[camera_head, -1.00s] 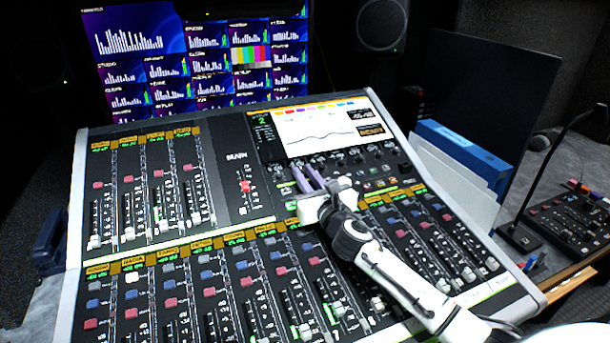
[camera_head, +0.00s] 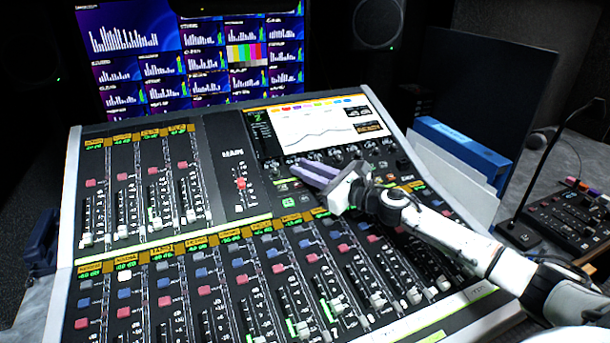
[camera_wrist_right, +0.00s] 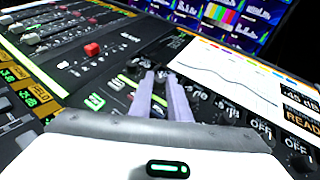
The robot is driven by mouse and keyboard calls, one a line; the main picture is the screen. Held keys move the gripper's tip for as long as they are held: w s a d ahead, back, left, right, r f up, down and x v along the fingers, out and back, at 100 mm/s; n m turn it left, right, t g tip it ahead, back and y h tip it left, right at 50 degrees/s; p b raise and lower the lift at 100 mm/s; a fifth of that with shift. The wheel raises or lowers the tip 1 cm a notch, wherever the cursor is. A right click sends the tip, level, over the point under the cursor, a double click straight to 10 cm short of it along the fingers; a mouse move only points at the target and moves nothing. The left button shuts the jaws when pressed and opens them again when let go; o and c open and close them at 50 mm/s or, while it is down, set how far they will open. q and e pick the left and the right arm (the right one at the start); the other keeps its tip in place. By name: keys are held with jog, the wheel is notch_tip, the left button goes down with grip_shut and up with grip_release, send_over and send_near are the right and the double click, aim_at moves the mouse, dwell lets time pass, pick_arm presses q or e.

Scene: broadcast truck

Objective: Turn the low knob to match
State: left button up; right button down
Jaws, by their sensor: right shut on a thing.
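The mixing console has a row of small dark knobs (camera_head: 354,151) just below its lit screen (camera_head: 312,130). The screen shows a dark curve on a white field, and it also shows in the right wrist view (camera_wrist_right: 225,75). My right gripper (camera_head: 303,168) has its pale purple fingers close together at the left part of this row. In the right wrist view the fingertips (camera_wrist_right: 161,75) are shut on a small knob, taken as the low knob, which they mostly hide. Its label and pointer cannot be read. My left gripper is not in view.
Faders and red and blue buttons (camera_head: 232,262) cover the console below and left of the gripper. A red-capped main fader (camera_head: 241,184) stands left of the fingers. A blue binder (camera_head: 465,148), a gooseneck microphone (camera_head: 555,170) and a small control panel (camera_head: 570,215) are at the right.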

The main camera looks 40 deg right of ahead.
dwell(0.4)
jog(key=c, duration=1.7)
grip_release()
jog(key=shift+s+d, duration=0.2)
jog(key=shift+s, duration=0.45)
jog(key=b+v, duration=0.1)
jog(key=v, duration=0.6)
jog(key=shift+v, duration=1)
jog(key=shift+r, duration=0.1)
